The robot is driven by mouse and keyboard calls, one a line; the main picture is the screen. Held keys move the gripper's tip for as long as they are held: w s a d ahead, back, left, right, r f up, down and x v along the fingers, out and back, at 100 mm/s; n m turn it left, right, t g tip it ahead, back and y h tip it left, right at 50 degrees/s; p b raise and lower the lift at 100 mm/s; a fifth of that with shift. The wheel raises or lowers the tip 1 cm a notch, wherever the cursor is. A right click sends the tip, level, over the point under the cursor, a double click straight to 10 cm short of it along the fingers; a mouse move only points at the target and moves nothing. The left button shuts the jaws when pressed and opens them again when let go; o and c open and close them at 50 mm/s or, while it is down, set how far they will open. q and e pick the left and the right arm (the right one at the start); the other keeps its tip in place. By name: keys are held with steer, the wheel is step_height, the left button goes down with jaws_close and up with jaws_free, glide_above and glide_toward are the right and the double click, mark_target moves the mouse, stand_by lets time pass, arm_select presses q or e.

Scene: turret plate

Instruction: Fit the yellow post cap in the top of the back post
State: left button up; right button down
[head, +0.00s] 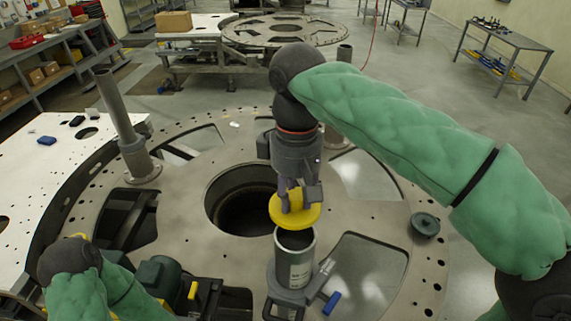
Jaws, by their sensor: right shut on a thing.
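My right gripper (297,190) points down and is shut on the yellow post cap (292,214), a round disc. The cap is just above the open top of a grey post (294,266) at the near side of the turret plate (184,215). A dark gap shows between the cap and the hollow post top, and the cap covers the far part of the rim. Another post (121,125) stands at the left, and one (344,53) at the back is partly hidden by my right arm. My left arm is at the lower left; its gripper does not show.
The plate has a large round central hole (241,199) and several cut-outs. A dark round knob-like part (425,225) lies at the right. A blue-handled part (331,303) is beside the near post. A white table (40,185) adjoins the plate at the left.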

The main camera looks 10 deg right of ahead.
mark_target(297, 210)
steer(key=shift+s+r, duration=0.1)
steer(key=shift+r, duration=0.05)
steer(key=shift+s+b, duration=0.35)
steer(key=shift+s, duration=0.5)
steer(key=shift+s+f, duration=0.1)
steer(key=shift+f, duration=0.3)
steer(key=f+b, duration=0.1)
steer(key=w+f+b, duration=0.1)
steer(key=shift+w+f+b, duration=0.1)
steer(key=shift+f+b, duration=0.25)
steer(key=shift+s+f+b, duration=0.3)
steer(key=shift+f+b, duration=0.6)
steer(key=shift+b, duration=0.1)
steer(key=shift+f, duration=0.1)
arm_select(q)
steer(key=f, duration=0.5)
steer(key=shift+s+f, duration=0.1)
steer(key=shift+s, duration=0.25)
arm_select(e)
steer(key=shift+w, duration=0.2)
steer(key=shift+s, duration=0.15)
